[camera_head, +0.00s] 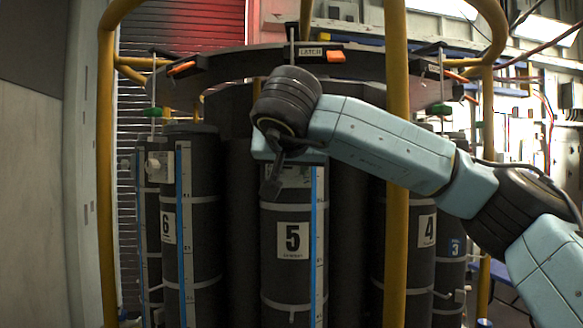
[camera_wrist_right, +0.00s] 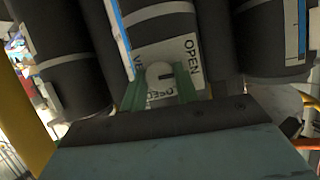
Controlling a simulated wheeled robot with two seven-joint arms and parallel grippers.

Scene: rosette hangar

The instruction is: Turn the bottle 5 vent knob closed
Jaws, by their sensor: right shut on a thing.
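Bottle 5 (camera_head: 318,245) is a dark upright cylinder with a white "5" label and a blue-edged scale strip, in the middle of the head view. My right gripper (camera_head: 272,178) is at its upper part and hides the vent knob there. In the right wrist view, the pale round vent knob (camera_wrist_right: 157,71) sits between the two green fingers, which are shut on it. Its dark mark points right, toward the word OPEN on the white plate (camera_wrist_right: 182,50). Lettering below the knob is partly covered. My left gripper is out of view.
Bottle 6 (camera_head: 205,240) stands left and bottle 4 (camera_head: 420,265) right, with bottle 3 (camera_head: 450,270) beyond. A dark curved rail (camera_head: 230,66) with orange-tipped latches runs above the bottles.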

